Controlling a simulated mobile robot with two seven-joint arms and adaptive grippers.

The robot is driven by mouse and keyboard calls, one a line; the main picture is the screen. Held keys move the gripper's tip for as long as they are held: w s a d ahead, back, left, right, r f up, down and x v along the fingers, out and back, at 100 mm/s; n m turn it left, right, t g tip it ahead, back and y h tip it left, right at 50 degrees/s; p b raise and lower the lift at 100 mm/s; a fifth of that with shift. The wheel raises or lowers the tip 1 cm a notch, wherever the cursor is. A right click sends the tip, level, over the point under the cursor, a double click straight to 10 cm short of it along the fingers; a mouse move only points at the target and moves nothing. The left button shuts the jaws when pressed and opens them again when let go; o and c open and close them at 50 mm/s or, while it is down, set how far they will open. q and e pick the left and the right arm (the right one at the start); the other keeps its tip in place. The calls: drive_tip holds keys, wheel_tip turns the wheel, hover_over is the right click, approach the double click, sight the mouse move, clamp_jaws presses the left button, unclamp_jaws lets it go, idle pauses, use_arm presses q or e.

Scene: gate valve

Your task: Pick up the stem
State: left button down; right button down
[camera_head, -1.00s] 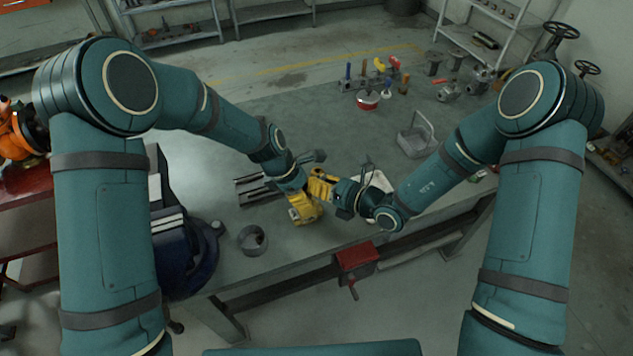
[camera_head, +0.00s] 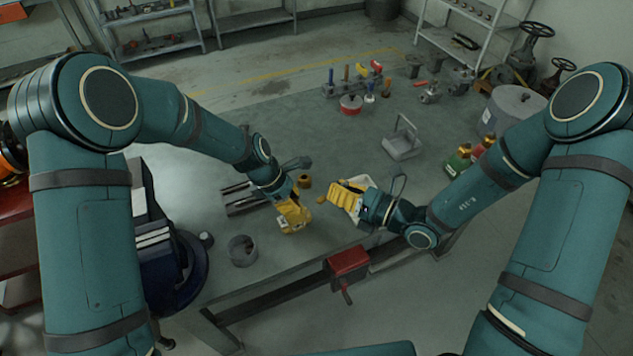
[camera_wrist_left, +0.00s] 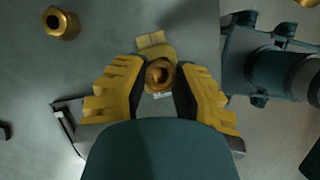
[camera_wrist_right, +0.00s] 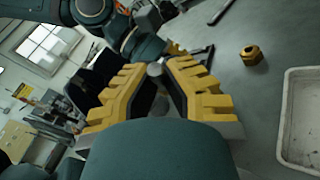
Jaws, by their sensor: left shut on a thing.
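My left gripper (camera_wrist_left: 159,78) is shut on the stem (camera_wrist_left: 159,74), a brass piece seen end-on between the fingertips, with a round hollow end. A flat yellow-brass part (camera_wrist_left: 152,41) shows just beyond it; I cannot tell if it belongs to the stem. In the head view the left gripper (camera_head: 294,215) is low over the bench, and its fingers hide the stem.
A brass nut (camera_head: 305,181) lies on the bench behind the grippers. A pale tray (camera_head: 362,219) is under the right gripper. A wire-handled basket (camera_head: 402,146) and tools stand farther back.

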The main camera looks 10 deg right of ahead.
drive_tip(key=s+d+r+g+h, duration=0.2)
drive_tip(key=s+d, duration=0.7)
drive_tip(key=d, duration=0.3)
drive_tip(key=shift+s+h, duration=0.15)
drive_tip(key=shift+h, duration=0.15)
use_arm(q)
drive_tip(key=c, duration=0.7)
unclamp_jaws()
drive_tip(key=shift+c, duration=0.2)
drive_tip(key=shift+r, duration=0.1)
drive_tip(key=v, duration=1.1)
drive_tip(key=shift+a+r, duration=0.25)
drive_tip(key=shift+r, duration=0.05)
